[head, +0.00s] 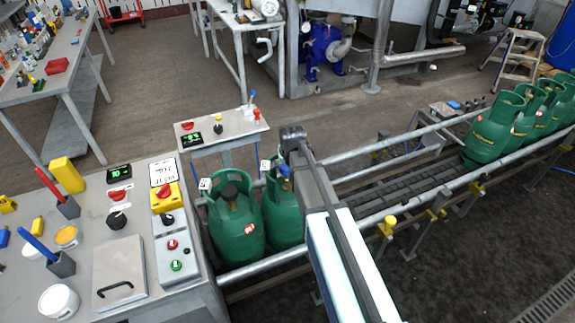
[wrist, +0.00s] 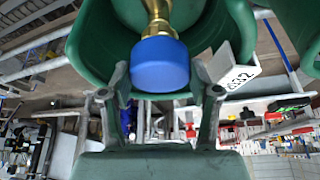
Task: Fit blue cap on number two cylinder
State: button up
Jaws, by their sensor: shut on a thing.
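The blue cap (wrist: 160,66) is between the fingers of my gripper (wrist: 161,78), which is shut on it. In the wrist view the cap lines up with the brass valve (wrist: 158,22) of a green cylinder (wrist: 100,45) and appears to touch it. I cannot tell whether it is fully seated. In the head view the cap (head: 285,170) shows as a small blue spot above the second green cylinder (head: 281,215), which my arm partly hides. My gripper's fingers are mostly hidden there. A white number tag (wrist: 239,77) shows beside the cap.
Another green cylinder (head: 236,230) with a dark top stands just left of the second one. Several more (head: 492,128) stand at the conveyor's far right end. The conveyor (head: 400,190) is empty between them. A control bench (head: 205,290) is at left; metal rails run along the conveyor.

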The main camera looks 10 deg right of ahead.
aim_at(288, 172)
jog(key=shift+f+b, duration=1.1)
jog(key=shift+f, duration=0.85)
jog(key=o, duration=1)
jog(key=shift+r, duration=0.1)
jog(key=v, duration=1.2)
